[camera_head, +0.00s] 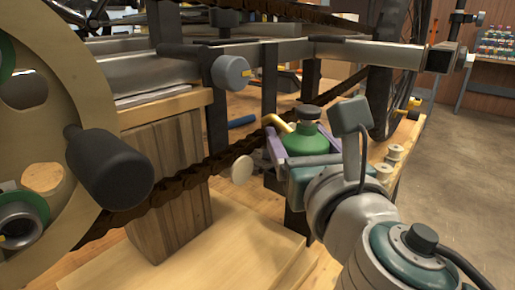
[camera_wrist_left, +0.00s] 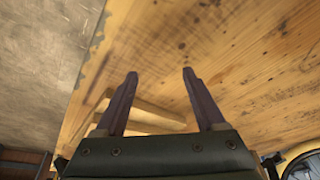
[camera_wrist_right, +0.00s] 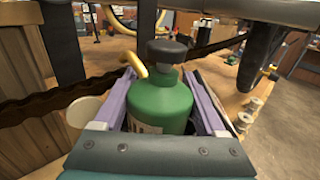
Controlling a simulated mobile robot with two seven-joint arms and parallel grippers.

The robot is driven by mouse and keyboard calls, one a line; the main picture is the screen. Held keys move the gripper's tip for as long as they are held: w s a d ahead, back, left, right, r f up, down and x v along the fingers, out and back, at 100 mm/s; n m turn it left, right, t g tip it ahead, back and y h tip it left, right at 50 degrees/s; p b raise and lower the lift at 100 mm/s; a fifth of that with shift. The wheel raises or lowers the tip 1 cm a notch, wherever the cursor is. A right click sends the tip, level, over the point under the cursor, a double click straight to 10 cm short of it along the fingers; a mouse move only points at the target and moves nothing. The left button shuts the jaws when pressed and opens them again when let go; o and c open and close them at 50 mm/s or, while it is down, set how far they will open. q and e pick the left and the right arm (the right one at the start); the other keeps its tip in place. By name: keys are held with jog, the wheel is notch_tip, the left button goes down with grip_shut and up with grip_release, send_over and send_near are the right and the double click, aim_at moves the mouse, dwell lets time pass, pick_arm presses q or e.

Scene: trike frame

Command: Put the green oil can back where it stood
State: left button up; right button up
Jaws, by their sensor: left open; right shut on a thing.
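The green oil can (camera_head: 307,139) has a dark cap and a yellow spout. It is upright between the purple fingers of my right gripper (camera_head: 292,141), which is shut on it. The right wrist view shows the can (camera_wrist_right: 160,102) close up between the fingers (camera_wrist_right: 163,105); its bottom is hidden by the gripper body. In the head view it is beside the chain and below the trike frame's bar; whether it touches the table cannot be told. My left gripper (camera_wrist_left: 158,95) is open and empty above a wooden surface in the left wrist view. It is not in the head view.
The dark chain (camera_head: 180,185) runs close to the left of the can. A wooden block (camera_head: 165,190) supports the frame (camera_head: 270,52). Pale spools (camera_head: 390,158) stand right of the can on the table edge. A blue-handled tool (camera_head: 241,122) lies behind.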

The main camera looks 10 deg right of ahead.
grip_shut()
dwell(0.3)
notch_tip(320, 180, up, 11)
jog(key=p, duration=0.7)
jog(key=shift+f+p, duration=0.2)
jog(key=shift+p, duration=0.15)
pick_arm(q)
notch_tip(320, 180, up, 14)
jog(key=p, duration=0.6)
pick_arm(e)
jog(key=s+d+r, duration=0.4)
jog(key=s+d, duration=0.1)
jog(key=s, duration=0.2)
jog(key=shift+d, duration=0.3)
pick_arm(q)
jog(key=shift+f, duration=0.1)
pick_arm(e)
jog(key=shift+s+r, duration=0.1)
